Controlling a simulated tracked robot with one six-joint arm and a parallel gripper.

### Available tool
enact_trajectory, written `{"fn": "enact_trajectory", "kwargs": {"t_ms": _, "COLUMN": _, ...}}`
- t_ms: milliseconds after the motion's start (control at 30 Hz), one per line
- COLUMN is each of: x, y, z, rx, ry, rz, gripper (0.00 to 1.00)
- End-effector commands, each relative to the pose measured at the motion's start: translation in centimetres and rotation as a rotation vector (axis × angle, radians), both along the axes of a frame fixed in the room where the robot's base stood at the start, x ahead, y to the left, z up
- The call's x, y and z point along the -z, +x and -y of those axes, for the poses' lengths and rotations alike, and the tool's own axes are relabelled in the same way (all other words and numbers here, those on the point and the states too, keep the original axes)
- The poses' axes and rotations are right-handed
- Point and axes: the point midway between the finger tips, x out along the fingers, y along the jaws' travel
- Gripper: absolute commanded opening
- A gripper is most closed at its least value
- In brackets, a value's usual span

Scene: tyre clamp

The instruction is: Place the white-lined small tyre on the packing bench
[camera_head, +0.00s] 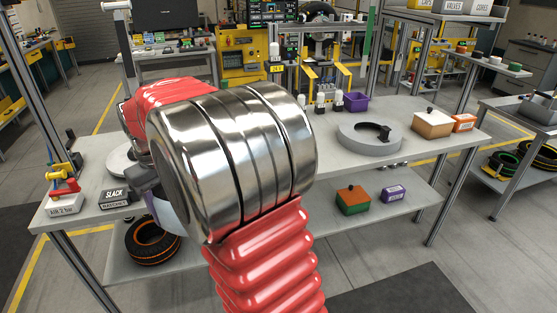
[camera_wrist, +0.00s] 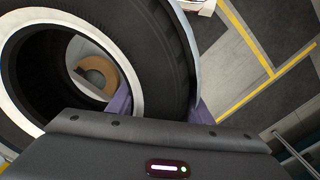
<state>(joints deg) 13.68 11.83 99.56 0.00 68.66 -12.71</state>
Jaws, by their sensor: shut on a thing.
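The white-lined tyre (camera_wrist: 160,40) fills the upper left of the wrist view, black with a white ring around its bore. My gripper (camera_wrist: 160,104) is shut on its wall, with one purple finger inside the bore and the other outside the tread. In the head view my arm hides most of the gripper and I cannot make out the held tyre. A grey workbench (camera_head: 350,172) stands in front of me. No label shows which surface is the packing bench.
A grey ring-shaped fixture (camera_head: 370,137), a brown box (camera_head: 432,123) and a purple bin (camera_head: 356,102) stand on the workbench. An orange-lined tyre (camera_head: 153,242) lies on its lower shelf. A green-lined tyre (camera_head: 503,163) is on a right-hand stand.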

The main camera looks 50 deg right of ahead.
Motion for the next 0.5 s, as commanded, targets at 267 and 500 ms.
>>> {"fn": "enact_trajectory", "kwargs": {"t_ms": 267, "x": 3.1, "y": 4.2, "z": -6.3, "rx": 0.007, "ry": -0.001, "rz": 0.003, "gripper": 0.0}}
{"fn": "enact_trajectory", "kwargs": {"t_ms": 500, "x": 5.4, "y": 6.1, "z": -10.8, "rx": -0.012, "ry": -0.001, "rz": 0.004, "gripper": 0.0}}
